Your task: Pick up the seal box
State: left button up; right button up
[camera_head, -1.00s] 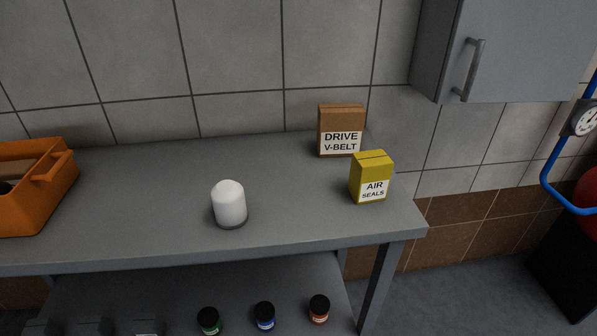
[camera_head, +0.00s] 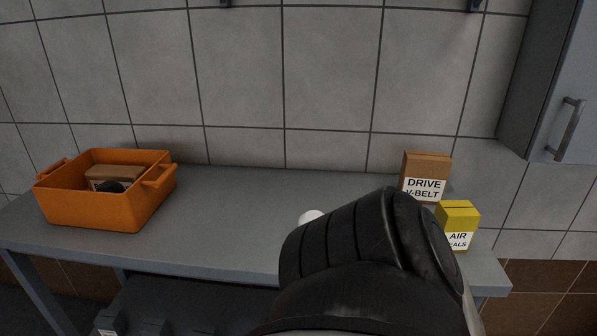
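The seal box is a yellow box labelled "AIR SEALS" (camera_head: 459,222). It stands upright near the right end of the grey workbench (camera_head: 220,215). A dark part of one of my arms rises in the lower middle of the view, and it hides the box's lower left part. I cannot tell which arm it is. No gripper fingers show in the view.
A brown "DRIVE V-BELT" box (camera_head: 427,170) stands just behind and left of the seal box. A white rounded object (camera_head: 311,216) is mostly hidden by my arm. An orange bin (camera_head: 105,208) with items inside sits at the left. A grey cabinet (camera_head: 545,90) hangs upper right.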

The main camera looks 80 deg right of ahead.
aim_at(459, 219)
jog(key=u, duration=0.35)
jog(key=k, duration=1.65)
jog(key=z, duration=1.1)
